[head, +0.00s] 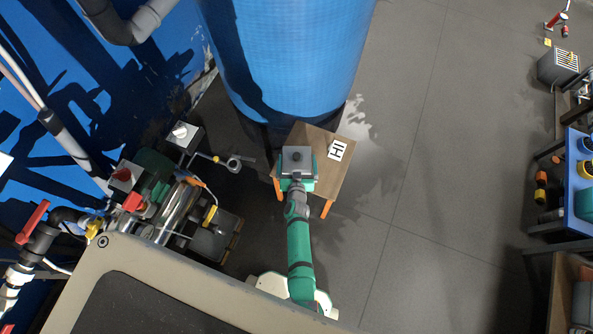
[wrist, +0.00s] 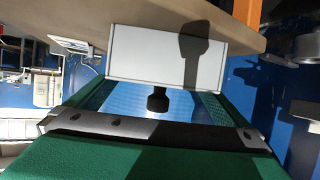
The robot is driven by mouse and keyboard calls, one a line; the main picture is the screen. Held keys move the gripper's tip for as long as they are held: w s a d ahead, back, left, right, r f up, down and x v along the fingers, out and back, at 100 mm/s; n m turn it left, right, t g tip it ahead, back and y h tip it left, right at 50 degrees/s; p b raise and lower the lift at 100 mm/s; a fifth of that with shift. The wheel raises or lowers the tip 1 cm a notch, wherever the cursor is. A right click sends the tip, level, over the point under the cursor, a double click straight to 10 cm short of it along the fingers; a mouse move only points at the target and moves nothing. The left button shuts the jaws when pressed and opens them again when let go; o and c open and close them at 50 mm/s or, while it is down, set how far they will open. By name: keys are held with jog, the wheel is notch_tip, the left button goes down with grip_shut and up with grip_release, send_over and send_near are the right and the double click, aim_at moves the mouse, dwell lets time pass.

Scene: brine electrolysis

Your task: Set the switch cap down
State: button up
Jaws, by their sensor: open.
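A grey box-like piece with a dark knob, which I take for the switch cap (head: 305,165), is at the wooden stand's near left part in the head view. In the wrist view the switch cap (wrist: 140,55) shows as a pale rectangular face with a black knob, overlapping the brown stand edge. My green gripper (head: 297,181) is right at the piece, and my arm reaches it from below in the picture. The jaws are open; their fingertips are mostly hidden in the head view. I cannot tell whether the piece touches the stand top (head: 327,182).
A white card with black marks (head: 338,149) lies on the stand, right of the piece. A large blue tank (head: 290,50) is just behind. Pipes and a white-knobbed box (head: 183,135) are to the left. Grey floor (head: 420,160) is clear to the right, before a blue shelf (head: 570,185).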

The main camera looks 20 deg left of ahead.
jog(key=shift+v, duration=0.8)
jog(key=s+d+r+m+h, duration=0.1)
jog(key=s+d+r, duration=0.4)
jog(key=s, duration=0.2)
jog(key=s+d+r+t+h, duration=0.1)
jog(key=s+d+r, duration=0.35)
jog(key=s, duration=0.35)
jog(key=s+d+r+m, duration=0.1)
jog(key=s+d+r, duration=0.3)
jog(key=s+r, duration=0.25)
jog(key=s+d+r+m+t+h, duration=0.1)
jog(key=s+r, duration=0.4)
jog(key=r, duration=0.5)
jog(key=s+d+r+m+h, duration=0.1)
jog(key=s+r, duration=0.4)
jog(key=r, duration=0.5)
jog(key=shift+s+d+r+t+h, duration=0.2)
jog(key=shift+s+d+t+h, duration=0.2)
jog(key=shift+d, duration=0.3)
